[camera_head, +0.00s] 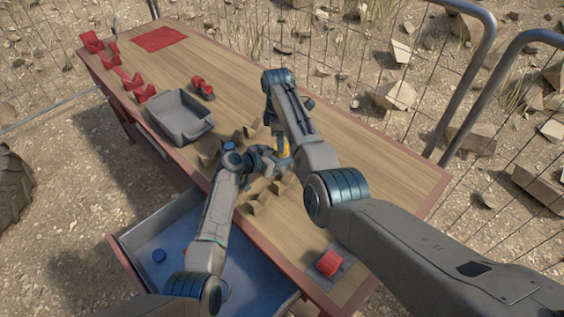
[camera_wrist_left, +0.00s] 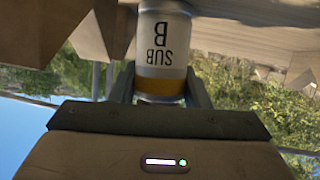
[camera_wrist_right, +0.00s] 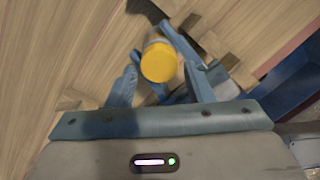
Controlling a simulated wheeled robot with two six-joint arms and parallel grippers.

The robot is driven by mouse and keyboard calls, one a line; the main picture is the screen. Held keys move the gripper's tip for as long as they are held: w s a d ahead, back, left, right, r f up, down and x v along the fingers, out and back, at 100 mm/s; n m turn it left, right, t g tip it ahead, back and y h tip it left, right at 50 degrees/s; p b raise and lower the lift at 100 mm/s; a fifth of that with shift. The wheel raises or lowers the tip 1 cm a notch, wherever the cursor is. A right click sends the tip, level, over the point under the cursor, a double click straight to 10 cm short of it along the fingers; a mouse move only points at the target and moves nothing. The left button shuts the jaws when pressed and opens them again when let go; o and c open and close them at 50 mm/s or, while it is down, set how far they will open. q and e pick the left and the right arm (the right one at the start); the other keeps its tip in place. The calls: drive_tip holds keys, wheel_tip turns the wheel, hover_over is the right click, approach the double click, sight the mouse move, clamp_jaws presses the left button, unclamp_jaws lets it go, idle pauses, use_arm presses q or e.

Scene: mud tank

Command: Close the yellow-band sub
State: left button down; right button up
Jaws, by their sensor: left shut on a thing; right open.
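The yellow-band sub (camera_wrist_left: 163,45) is a pale cylinder lettered "SUB B" with a yellow band. In the left wrist view my left gripper (camera_wrist_left: 160,90) has a finger on each side of it and is shut on it. In the head view, yellow on the sub (camera_head: 282,148) shows among both grippers. In the right wrist view a round yellow end (camera_wrist_right: 159,62) faces the camera, between the spread fingers of my right gripper (camera_wrist_right: 160,78). That gripper is open; whether a finger touches the sub I cannot tell. My left gripper's fingers show partly behind it.
Several wooden wedge blocks (camera_head: 262,204) stand around the grippers. A grey tray (camera_head: 181,128) and a red part (camera_head: 203,87) lie farther left. An open drawer (camera_head: 128,238) holds a blue disc (camera_head: 159,256). A red block (camera_head: 329,263) lies near the right corner.

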drive_tip(key=shift+f, duration=1.05)
drive_tip(key=c, duration=0.8)
drive_tip(key=shift+s+m, duration=0.1)
drive_tip(key=shift+m, duration=1.6)
drive_tip(key=o, duration=1.1)
